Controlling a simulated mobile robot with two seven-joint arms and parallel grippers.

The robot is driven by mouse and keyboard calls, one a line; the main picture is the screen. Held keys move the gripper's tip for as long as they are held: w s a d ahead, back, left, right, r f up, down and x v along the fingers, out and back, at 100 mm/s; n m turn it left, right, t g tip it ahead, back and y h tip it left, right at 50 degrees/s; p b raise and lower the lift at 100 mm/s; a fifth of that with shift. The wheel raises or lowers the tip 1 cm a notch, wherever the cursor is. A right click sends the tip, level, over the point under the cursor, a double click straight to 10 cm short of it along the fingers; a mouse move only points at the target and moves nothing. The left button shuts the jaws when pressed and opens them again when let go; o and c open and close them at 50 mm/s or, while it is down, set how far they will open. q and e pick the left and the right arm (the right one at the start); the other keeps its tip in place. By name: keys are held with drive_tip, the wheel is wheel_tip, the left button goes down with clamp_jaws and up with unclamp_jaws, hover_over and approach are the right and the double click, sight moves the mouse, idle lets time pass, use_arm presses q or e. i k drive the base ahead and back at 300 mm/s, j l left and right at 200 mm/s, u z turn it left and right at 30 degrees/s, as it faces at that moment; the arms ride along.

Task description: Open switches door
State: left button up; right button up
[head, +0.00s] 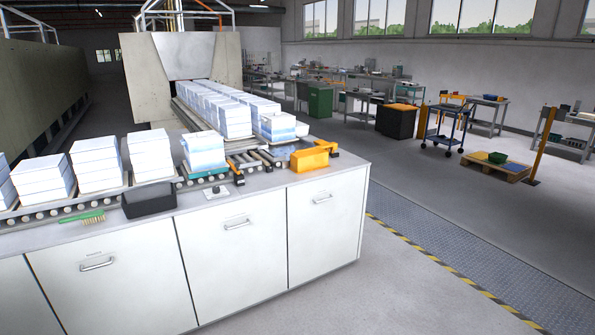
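A long counter has several white door panels on its front. The right panel (327,228), the middle panel (236,262) and the left panel (110,290) each have a small metal bar handle, and all look shut. The right panel's handle (322,198) is near its top, as are the middle handle (237,224) and the left handle (97,264). I see no label that tells which one is the switches door. Neither of my grippers is in view.
Stacks of white blocks (97,165) stand on a roller conveyor (60,212) leading to a furnace (185,75). A black box (149,201), a green brush (82,218) and a yellow box (309,159) lie on the counter. Floor (390,290) to the right is clear.

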sight(324, 214)
drive_tip(key=i, duration=1.65)
